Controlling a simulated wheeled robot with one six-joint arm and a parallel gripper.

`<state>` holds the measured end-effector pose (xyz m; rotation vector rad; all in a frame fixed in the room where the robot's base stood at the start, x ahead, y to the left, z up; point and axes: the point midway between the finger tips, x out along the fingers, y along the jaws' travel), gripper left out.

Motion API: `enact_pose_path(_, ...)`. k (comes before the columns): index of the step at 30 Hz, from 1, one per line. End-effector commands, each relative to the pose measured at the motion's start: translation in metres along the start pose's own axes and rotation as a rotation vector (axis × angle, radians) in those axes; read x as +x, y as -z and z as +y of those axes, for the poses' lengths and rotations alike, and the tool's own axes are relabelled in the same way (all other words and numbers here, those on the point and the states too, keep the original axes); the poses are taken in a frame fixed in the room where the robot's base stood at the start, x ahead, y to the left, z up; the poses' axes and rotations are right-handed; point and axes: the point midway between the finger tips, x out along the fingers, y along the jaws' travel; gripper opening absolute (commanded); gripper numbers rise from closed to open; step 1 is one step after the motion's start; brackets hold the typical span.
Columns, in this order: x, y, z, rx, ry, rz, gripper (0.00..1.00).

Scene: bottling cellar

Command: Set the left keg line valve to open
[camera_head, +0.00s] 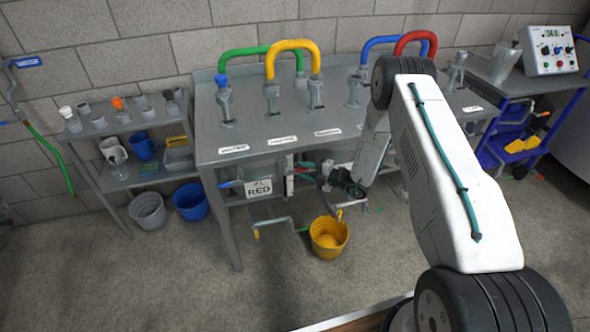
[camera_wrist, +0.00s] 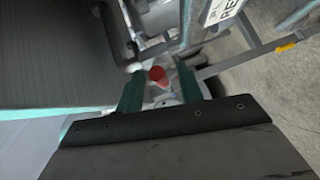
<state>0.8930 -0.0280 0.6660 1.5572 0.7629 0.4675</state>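Below the grey bench, a valve with a blue lever (camera_head: 232,184) shows at the left, beside a white sign reading RED (camera_head: 259,188). Which fitting is the left keg line valve I cannot tell for certain. My gripper (camera_head: 308,172) is under the bench front, right of the sign, pointing left. In the wrist view its teal fingers (camera_wrist: 160,88) stand apart. A red round-ended part (camera_wrist: 157,73) shows between and just beyond the fingertips; I cannot tell if they touch it. The sign also shows at the top of the wrist view (camera_wrist: 222,8).
The grey bench (camera_head: 215,130) carries coloured hoses and taps. A yellow bucket (camera_head: 328,238) stands on the floor near a low pipe with a yellow end (camera_head: 257,234). A shelf (camera_head: 130,181) with buckets below stands left. A blue trolley (camera_head: 497,150) stands right.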

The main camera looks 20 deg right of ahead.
Motion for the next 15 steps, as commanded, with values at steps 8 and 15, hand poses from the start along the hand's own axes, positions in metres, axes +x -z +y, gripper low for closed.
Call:
enact_pose_path(8,0.031,0.001,0.0,-0.002,0.0,0.002,0.37)
enact_pose_path(15,0.034,0.003,0.0,-0.002,0.001,0.004,0.37)
